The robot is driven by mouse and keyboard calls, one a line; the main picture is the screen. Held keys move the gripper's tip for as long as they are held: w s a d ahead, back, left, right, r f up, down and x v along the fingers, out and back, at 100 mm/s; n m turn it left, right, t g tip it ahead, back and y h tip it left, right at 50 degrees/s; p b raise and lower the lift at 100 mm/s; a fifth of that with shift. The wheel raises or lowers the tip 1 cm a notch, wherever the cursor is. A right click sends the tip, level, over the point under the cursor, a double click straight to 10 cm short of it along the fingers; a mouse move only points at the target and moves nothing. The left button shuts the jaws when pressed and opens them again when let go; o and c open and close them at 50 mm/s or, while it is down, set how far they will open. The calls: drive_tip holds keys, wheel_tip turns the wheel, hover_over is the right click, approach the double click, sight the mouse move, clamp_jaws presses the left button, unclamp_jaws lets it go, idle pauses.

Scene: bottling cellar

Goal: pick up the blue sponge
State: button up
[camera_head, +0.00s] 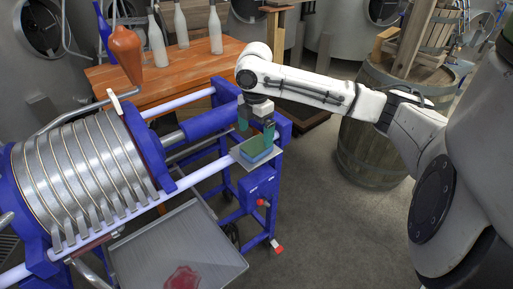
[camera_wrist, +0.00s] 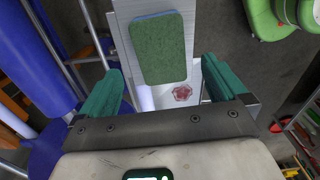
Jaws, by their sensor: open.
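The sponge (camera_head: 257,152) has a green top face and a blue lower layer. It lies flat on a small grey metal plate (camera_head: 268,168) at the near right end of the blue-framed press. In the wrist view the sponge (camera_wrist: 159,48) shows mostly its green face, with a thin blue edge at the top. My gripper (camera_head: 256,127) is just above the sponge, with its teal fingers pointing down. In the wrist view my gripper (camera_wrist: 163,78) is open, its fingers apart on either side of the sponge's line. Nothing is between them; the sponge looks untouched.
The press (camera_head: 90,170) with metal plates and rails fills the left. A drip tray (camera_head: 180,250) with a red stain lies below. A wooden table (camera_head: 185,65) with several bottles stands behind. A barrel (camera_head: 375,125) stands behind my arm. Open floor lies right of the press.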

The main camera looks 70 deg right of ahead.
sight(257, 144)
drive_tip(key=shift+s+f+p, duration=0.15)
drive_tip(key=shift+f+p, duration=0.35)
drive_tip(key=shift+f, duration=2.2)
drive_tip(key=shift+c, duration=0.3)
drive_tip(key=c, duration=1)
drive_tip(key=shift+r, duration=0.1)
drive_tip(key=shift+r, duration=0.5)
drive_tip(key=s+a+r+b, duration=0.2)
drive_tip(key=s+a+r, duration=0.2)
drive_tip(key=s+r, duration=0.8)
drive_tip(key=shift+s+b, duration=0.35)
drive_tip(key=shift+s, duration=0.35)
